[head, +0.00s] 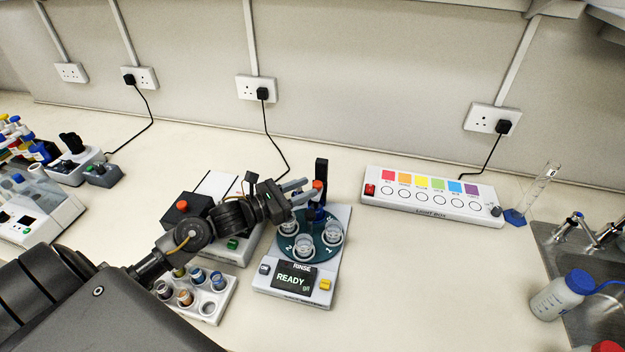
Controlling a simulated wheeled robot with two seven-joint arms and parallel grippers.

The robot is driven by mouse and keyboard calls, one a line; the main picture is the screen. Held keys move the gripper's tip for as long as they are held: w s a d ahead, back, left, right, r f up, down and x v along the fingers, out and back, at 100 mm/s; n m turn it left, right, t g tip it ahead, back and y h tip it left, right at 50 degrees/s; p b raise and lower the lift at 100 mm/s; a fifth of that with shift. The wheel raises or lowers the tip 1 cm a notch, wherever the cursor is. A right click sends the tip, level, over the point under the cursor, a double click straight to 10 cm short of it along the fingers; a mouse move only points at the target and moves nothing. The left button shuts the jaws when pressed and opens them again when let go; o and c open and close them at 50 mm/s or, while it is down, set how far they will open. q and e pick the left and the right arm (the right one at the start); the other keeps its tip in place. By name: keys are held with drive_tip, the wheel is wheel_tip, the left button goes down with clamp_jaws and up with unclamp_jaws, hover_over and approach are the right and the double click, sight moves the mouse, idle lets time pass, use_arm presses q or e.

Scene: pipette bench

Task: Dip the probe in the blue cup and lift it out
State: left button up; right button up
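The rinse station (262,285) stands in the middle of the bench, its screen reading READY. Clear cups sit on its dark round plate, including one at front (304,246) and one at right (332,233). A black post (321,170) rises at its back, with a red-orange knob (318,186) in front and a dark blue part below. I cannot tell which part is the probe. My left gripper (309,189) has its grey fingers apart at the knob; whether they grip it is unclear. A blue-marked cup (197,275) sits in the white rack (226,298). My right gripper is not in view.
A device with a red button (182,206) is behind my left arm. A light box (430,210) with coloured squares lies at right, near a glass cylinder (540,185), a sink (570,262) and a wash bottle (555,298).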

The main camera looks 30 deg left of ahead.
use_arm(q)
drive_tip(key=shift+p+x, duration=0.35)
drive_tip(key=shift+x, duration=1.15)
drive_tip(key=shift+s, duration=0.1)
clamp_jaws()
